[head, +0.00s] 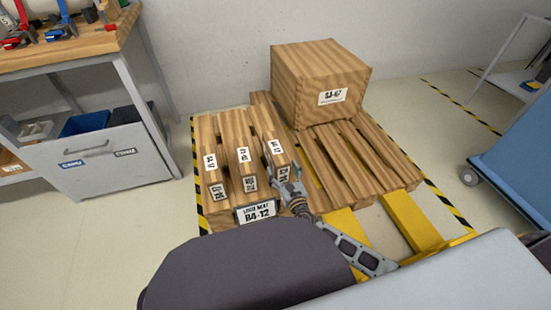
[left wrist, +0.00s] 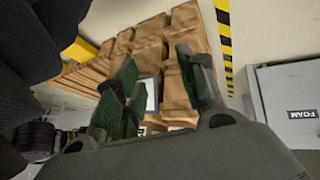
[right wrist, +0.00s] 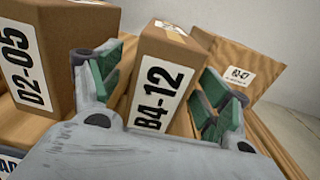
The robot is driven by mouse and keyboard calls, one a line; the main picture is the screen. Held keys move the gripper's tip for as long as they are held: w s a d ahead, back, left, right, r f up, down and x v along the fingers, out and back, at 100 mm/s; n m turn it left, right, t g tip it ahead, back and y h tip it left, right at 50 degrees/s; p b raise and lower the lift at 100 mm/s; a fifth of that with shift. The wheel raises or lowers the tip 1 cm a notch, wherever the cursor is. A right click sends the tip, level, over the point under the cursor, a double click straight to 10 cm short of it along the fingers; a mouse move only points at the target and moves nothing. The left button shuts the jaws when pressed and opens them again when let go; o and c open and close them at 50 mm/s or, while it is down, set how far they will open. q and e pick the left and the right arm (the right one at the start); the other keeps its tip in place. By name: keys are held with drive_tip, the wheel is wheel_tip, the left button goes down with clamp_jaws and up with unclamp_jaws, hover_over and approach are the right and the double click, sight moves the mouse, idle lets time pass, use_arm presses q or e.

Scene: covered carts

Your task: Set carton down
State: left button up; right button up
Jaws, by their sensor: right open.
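The carton labelled B4-12 (right wrist: 165,82) stands between the spread green-padded fingers of my right gripper (right wrist: 160,88) in the right wrist view, with gaps on both sides. In the head view my right gripper (head: 284,182) is at the near end of the rightmost of three narrow cartons (head: 273,147), which rests on the wooden pallet (head: 345,165). A carton labelled D2-05 (right wrist: 45,60) stands left of it in the right wrist view. My left gripper (left wrist: 162,88) has its fingers apart in the left wrist view, pointing toward the pallet; it is not visible in the head view.
A large wood-textured box (head: 318,85) stands at the back of the pallet. A sign reading B4-12 (head: 257,212) is at the pallet's near edge. Yellow forks (head: 412,222) enter the pallet. A workbench (head: 65,45) and grey bin (head: 110,155) stand left, a blue cart (head: 515,150) right.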

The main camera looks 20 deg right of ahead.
sight(279, 160)
drive_tip(key=shift+w, duration=0.75)
drive_tip(key=shift+w+b, duration=0.6)
drive_tip(key=shift+w, duration=0.65)
drive_tip(key=shift+w+a, duration=0.1)
drive_tip(key=shift+w, duration=0.3)
drive_tip(key=shift+c, duration=0.2)
drive_tip(key=c, duration=0.9)
drive_tip(key=shift+w+r, duration=0.1)
drive_tip(key=shift+r, duration=0.05)
clamp_jaws()
use_arm(q)
drive_tip(key=f, duration=0.3)
drive_tip(key=shift+s+d, duration=0.2)
drive_tip(key=shift+s, duration=0.05)
drive_tip(key=shift+w+r, duration=0.15)
drive_tip(key=shift+r, duration=0.05)
use_arm(e)
drive_tip(key=shift+r, duration=0.2)
